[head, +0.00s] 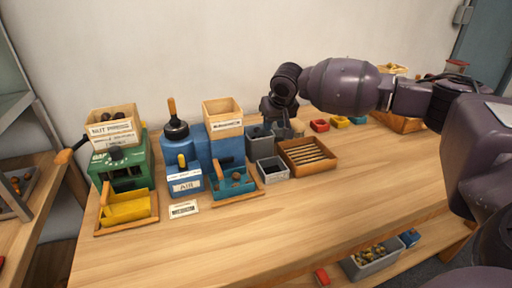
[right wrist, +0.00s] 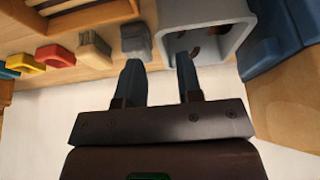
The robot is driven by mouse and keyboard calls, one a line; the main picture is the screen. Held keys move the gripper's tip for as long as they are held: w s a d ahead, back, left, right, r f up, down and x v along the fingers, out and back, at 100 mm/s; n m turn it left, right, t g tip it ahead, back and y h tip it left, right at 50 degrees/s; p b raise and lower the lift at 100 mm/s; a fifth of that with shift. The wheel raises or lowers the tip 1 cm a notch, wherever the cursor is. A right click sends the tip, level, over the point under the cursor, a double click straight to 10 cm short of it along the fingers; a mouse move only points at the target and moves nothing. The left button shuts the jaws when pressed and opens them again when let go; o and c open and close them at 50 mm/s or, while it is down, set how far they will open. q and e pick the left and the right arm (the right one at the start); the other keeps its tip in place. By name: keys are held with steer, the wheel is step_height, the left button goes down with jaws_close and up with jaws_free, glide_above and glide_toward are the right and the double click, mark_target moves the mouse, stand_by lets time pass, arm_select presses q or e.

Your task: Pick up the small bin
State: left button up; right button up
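A small grey bin (head: 259,138) stands on the workbench beside the blue machine, partly behind the gripper. In the right wrist view the grey bin (right wrist: 232,47) shows its open top with a few brown things inside. My right gripper (head: 275,121) is at this bin, with its fingers (right wrist: 159,82) apart. In the right wrist view one finger overlaps the bin's opening and the other is outside its wall, so they appear to straddle it. I cannot tell whether they touch the wall. A second grey bin (head: 272,170) stands in front. My left gripper is not in view.
A wooden tray of rods (head: 322,166) is right of the bins. Blue (head: 182,155) and green (head: 123,170) machines stand left. The front of the workbench (head: 270,232) is clear.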

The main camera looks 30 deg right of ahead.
mark_target(268, 134)
steer(key=x, duration=0.2)
steer(key=b+x, duration=0.2)
steer(key=x, duration=0.1)
steer(key=shift+w+a+f, duration=0.2)
steer(key=shift+w, duration=0.05)
steer(key=shift+w+f, duration=0.2)
steer(key=shift+f, duration=0.15)
steer(key=shift+r, duration=0.15)
jaws_close()
